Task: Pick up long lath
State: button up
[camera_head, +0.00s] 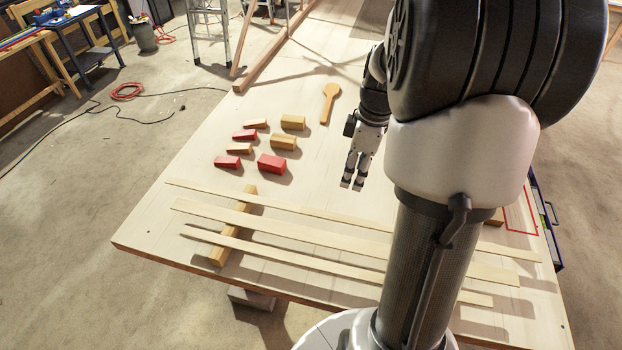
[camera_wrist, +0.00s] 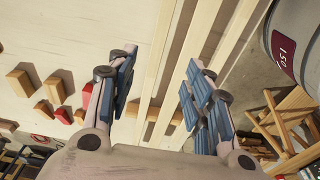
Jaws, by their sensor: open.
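Three pale laths lie side by side across the table. The back lath (camera_head: 300,209) looks the longest in the head view; the middle lath (camera_head: 300,233) and front lath (camera_head: 300,257) end further left. Their left parts rest over a wooden bar (camera_head: 220,254). My arm hides part of their right side. My gripper (camera_head: 353,184) is open and empty, behind the back lath and pointing down. In the wrist view, the back lath (camera_wrist: 155,65) and the middle lath (camera_wrist: 185,57) show between the spread fingers, further away than the fingertips; contact is not visible.
Red and tan wooden blocks (camera_head: 271,164) stand in a group left of my gripper. A wooden spoon-like piece (camera_head: 329,103) lies behind them. A long beam (camera_head: 270,55) lies at the back left. The tabletop (camera_head: 215,120) between has free room.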

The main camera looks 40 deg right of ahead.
aim_at(338, 217)
jog(key=f+b, duration=0.2)
jog(key=f, duration=0.3)
jog(key=w+a+f+b, duration=0.1)
jog(key=f, duration=0.5)
jog(key=f+b, duration=0.2)
jog(key=f, duration=0.4)
jog(key=shift+w+a+b, duration=0.25)
jog(key=shift+w+b, duration=0.05)
jog(key=shift+b, duration=0.05)
jog(key=shift+r, duration=0.1)
jog(key=shift+c, duration=0.3)
grip_shut()
